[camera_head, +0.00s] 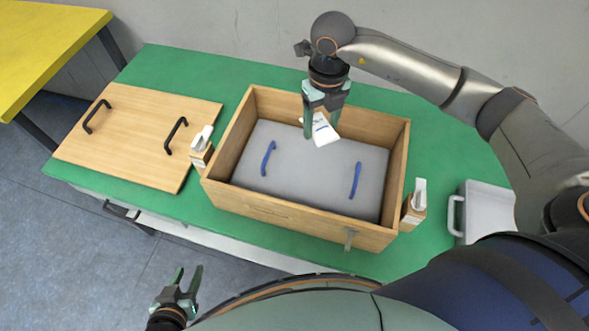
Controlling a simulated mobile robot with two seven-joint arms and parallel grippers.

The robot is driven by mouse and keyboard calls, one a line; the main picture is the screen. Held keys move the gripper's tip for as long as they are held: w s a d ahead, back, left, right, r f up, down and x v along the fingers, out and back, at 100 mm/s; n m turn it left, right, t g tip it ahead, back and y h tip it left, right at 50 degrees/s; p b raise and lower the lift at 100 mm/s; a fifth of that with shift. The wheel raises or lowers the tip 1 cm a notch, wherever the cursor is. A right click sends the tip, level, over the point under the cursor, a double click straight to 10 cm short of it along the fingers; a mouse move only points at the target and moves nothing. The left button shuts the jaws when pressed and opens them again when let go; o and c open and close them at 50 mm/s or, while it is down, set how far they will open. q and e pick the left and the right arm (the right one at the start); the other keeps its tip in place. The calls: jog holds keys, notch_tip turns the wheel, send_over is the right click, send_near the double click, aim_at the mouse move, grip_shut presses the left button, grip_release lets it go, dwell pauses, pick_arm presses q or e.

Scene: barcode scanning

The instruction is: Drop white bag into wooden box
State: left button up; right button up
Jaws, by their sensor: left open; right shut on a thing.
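The white bag (325,133) is held by my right gripper (321,128), which is shut on it above the wooden box. The wooden box (290,219) is open at the top and stands on the green table. Inside the box lies a grey panel with two blue handles (300,178). The bag appears over the back part of this panel; I cannot tell whether it touches it. My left gripper (184,280) is open and empty, low at the front left, away from the box and over the floor side of the table.
A wooden lid with black handles (120,125) lies on the green table (260,78) to the left. Small white-topped items stand beside the box at left (201,148) and right (415,206). A grey bin (485,212) is at the right. A yellow table (40,45) is at the upper left.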

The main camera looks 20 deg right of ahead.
jog(key=m+p, duration=0.1)
jog(key=m, duration=0.1)
jog(key=r+m+p, duration=0.1)
jog(key=m, duration=0.2)
jog(key=shift+w+d+r, duration=0.1)
jog(key=shift+d, duration=0.1)
jog(key=m, duration=0.2)
jog(key=shift+d+m+p, duration=0.1)
jog(key=shift+m+p, duration=0.2)
jog(key=shift+p, duration=0.05)
notch_tip(320, 180, down, 6)
jog(key=b, duration=0.4)
jog(key=o, duration=1.4)
jog(key=shift+o, duration=0.2)
notch_tip(320, 180, up, 12)
jog(key=shift+r+b, duration=0.25)
jog(key=shift+b, duration=0.25)
